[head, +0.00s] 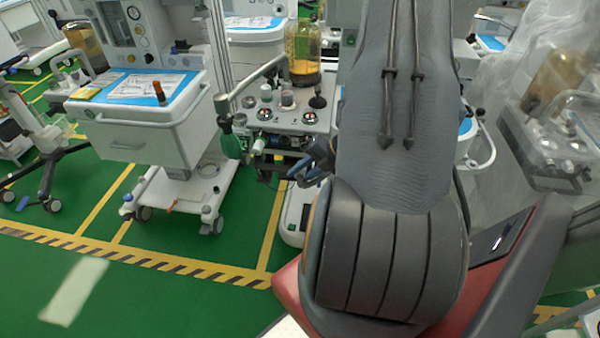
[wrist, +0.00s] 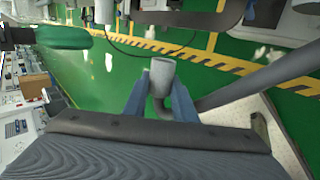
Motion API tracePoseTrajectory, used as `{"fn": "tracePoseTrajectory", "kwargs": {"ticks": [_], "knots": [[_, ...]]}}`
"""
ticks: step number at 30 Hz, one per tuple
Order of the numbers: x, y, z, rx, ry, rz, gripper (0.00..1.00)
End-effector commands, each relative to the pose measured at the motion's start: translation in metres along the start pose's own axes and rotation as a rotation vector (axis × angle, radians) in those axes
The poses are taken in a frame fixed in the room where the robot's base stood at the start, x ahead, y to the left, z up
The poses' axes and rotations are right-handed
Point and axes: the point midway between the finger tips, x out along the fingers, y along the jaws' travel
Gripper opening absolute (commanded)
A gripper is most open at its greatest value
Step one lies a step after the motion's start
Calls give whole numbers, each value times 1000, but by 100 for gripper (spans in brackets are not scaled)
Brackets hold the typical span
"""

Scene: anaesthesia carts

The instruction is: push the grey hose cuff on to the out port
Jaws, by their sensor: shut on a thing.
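A grey hose cuff (wrist: 162,72) is between the two blue-grey fingers of my gripper (wrist: 158,97) in the wrist view, its round open end facing up in the picture. The hose curves away below it, partly hidden by the fingers. In the head view my gripper (head: 306,170) shows beside my arm, just right of and below the cart's front fittings; the cuff is hard to make out there. A short pale fitting (head: 260,144) on the cart may be the out port, but I cannot read a label. The cuff is apart from the cart's fittings in the wrist view.
A green bag (wrist: 62,37) hangs left of my gripper; it also shows in the head view (head: 232,146). A cart with dials and an amber-filled jar (head: 303,50) stands behind. A white drawer cart (head: 150,135) stands left. Green floor between them is open.

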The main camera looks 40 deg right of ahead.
Motion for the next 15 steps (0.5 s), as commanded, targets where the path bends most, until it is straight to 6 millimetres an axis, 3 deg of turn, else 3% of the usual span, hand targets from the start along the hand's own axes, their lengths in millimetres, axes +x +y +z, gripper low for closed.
{"fn": "tracePoseTrajectory", "kwargs": {"ticks": [7,15], "knots": [[-4,2,0,-2,2,0,3],[-2,2,24,-3,2,1,3]]}}
